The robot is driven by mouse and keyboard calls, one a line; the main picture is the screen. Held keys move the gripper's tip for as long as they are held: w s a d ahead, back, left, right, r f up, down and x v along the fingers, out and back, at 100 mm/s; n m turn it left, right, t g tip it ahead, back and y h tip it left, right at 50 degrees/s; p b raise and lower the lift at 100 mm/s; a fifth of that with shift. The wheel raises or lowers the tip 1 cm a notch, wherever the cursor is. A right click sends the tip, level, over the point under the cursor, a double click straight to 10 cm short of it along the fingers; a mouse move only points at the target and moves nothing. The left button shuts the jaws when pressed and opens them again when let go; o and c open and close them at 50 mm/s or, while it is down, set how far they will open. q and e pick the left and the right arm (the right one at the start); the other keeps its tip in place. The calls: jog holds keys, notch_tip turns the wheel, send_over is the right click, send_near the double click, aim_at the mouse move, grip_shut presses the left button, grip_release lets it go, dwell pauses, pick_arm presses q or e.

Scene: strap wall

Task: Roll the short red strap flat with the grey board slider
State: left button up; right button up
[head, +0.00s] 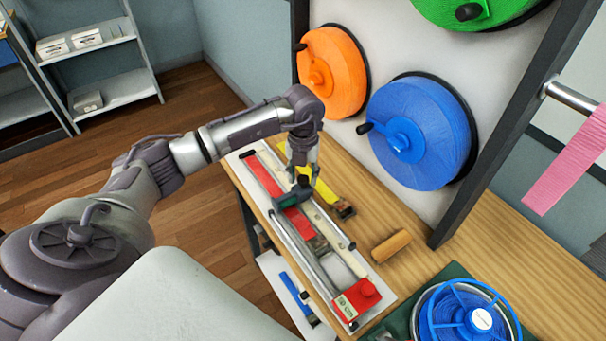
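The short red strap (264,174) lies lengthwise on the long pale board on the bench, between metal rails. The dark grey slider (292,197) sits across the board and over the strap, and hides part of it. More red strap shows beyond the slider, toward the board's near end. My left gripper (303,181) points down at the slider, with its fingers on either side of the slider's dark knob. I cannot tell whether the fingers press on the knob. My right gripper is not in view.
A red block (358,298) stands at the board's near end. A yellow strap (322,187) with a buckle lies behind the board. A wooden roller (391,245) and a blue reel (466,318) are to the right. Orange (335,75) and blue (425,130) spools hang behind.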

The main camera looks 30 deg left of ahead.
pick_arm(q)
grip_shut()
jog(key=s+d, duration=0.1)
jog(key=d, duration=0.1)
jog(key=s+d, duration=0.1)
jog(key=d, duration=0.2)
jog(key=s+d, duration=0.1)
jog(key=d, duration=0.2)
jog(key=shift+s+d+p, duration=0.2)
jog(key=shift+s+p, duration=0.05)
jog(key=shift+p, duration=0.15)
jog(key=shift+o, duration=2)
grip_release()
notch_tip(320, 180, up, 12)
